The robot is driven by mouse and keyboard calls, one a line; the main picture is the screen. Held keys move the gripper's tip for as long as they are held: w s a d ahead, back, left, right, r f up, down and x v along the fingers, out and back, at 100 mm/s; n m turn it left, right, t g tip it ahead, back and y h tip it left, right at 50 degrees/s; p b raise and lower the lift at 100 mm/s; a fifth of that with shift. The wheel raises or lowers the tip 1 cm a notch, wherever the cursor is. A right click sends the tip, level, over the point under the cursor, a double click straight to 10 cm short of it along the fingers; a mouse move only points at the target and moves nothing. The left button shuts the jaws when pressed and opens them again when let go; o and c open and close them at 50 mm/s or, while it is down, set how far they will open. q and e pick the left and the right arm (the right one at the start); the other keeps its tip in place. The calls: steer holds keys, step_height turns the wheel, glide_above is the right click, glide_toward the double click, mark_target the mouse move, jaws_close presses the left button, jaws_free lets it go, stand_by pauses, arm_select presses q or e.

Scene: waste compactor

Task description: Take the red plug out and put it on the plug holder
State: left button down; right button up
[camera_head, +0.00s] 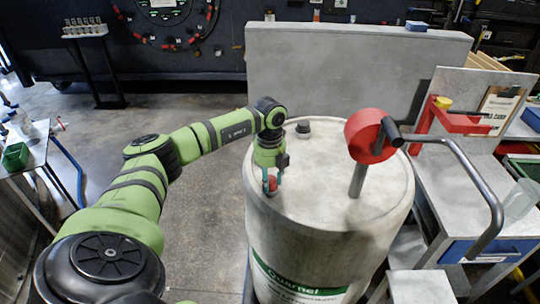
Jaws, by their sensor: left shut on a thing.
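My left arm comes in from the left, and its gripper (271,186) points down over the near left part of the grey drum's top (315,205). It is shut on the small red plug (271,183), which shows between the fingers. The fingers partly hide the plug, and I cannot tell whether it is still seated in the drum or clear of it. I cannot say for sure which thing is the plug holder. A dark stand (87,32) with several small pale pieces in a row stands at the far left. My right gripper is not in view.
A red wheel (366,136) on a metal post and a bent grey pipe (480,185) rise at the drum's right. A small dark cap (303,127) sits on the drum's far side. A grey wall panel (350,80) stands behind. The floor at left is open.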

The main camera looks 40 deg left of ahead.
arm_select(q)
steer(key=n, duration=0.2)
steer(key=shift+n+p, duration=0.3)
steer(key=shift+p, duration=0.05)
steer(key=shift+n, duration=0.3)
steer(key=n+p, duration=0.1)
steer(key=n, duration=0.1)
steer(key=shift+s+r+n+p, duration=0.1)
steer(key=shift+r+n+p, duration=0.05)
steer(key=shift+n+p, duration=0.5)
steer(key=shift+n, duration=0.75)
steer(key=shift+f, duration=0.2)
